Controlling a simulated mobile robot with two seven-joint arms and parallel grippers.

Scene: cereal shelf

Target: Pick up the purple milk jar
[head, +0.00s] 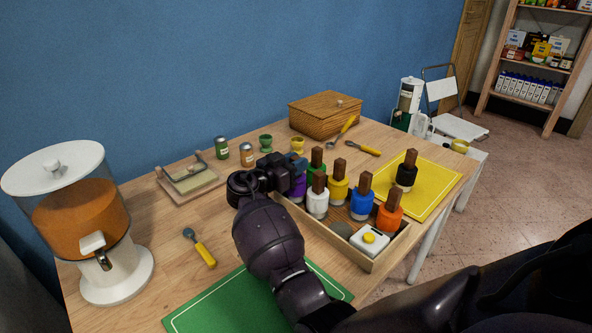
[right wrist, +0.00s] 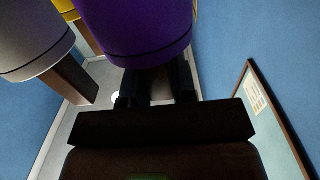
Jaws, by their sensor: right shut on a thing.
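The purple milk jar (head: 298,192) is at the left end of the wooden tray (head: 375,263), mostly hidden behind my right gripper (head: 299,170) in the head view. In the right wrist view the purple jar (right wrist: 135,32) fills the top, and the fingers (right wrist: 156,88) are shut on its narrow brown top. I cannot tell whether the jar rests on the tray or is slightly raised. My left gripper is not in view.
White (head: 317,203), yellow (head: 338,190), green (head: 316,160), blue (head: 362,204) and orange (head: 389,217) jars stand close by in the tray. A black jar (head: 406,175) stands on the yellow mat (head: 430,185). A juice dispenser (head: 80,215) stands at left.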

